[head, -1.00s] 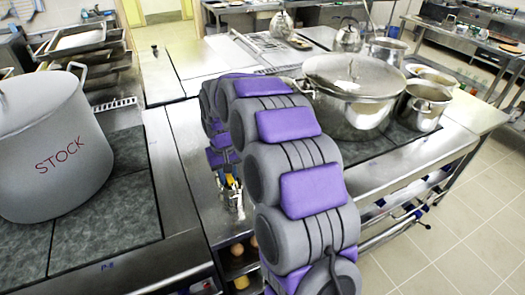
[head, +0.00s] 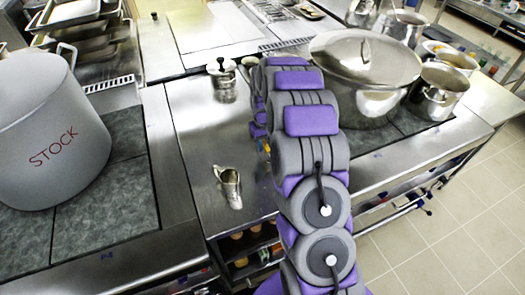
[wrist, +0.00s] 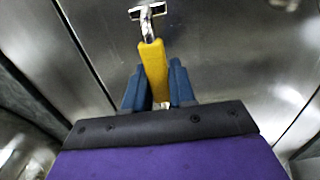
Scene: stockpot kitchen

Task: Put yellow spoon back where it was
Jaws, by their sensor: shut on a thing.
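The yellow spoon (wrist: 153,68) shows in the wrist view as a yellow handle with a metal part at its upper end. My gripper (wrist: 160,66) is shut on the yellow handle, with one blue finger on each side. The metal end (wrist: 148,14) points away from the gripper over bare steel; its full shape is hard to tell. In the head view my arm hides most of the gripper; only a small yellow and blue patch shows left of the arm, above the steel counter (head: 190,135).
A small metal jug (head: 229,187) and a lidded metal pot (head: 222,82) stand on the middle counter. The large STOCK pot (head: 45,130) stands at the left. A wide lidded pot (head: 365,70) and a smaller pot (head: 437,90) stand at the right. Counter between jug and lidded pot is clear.

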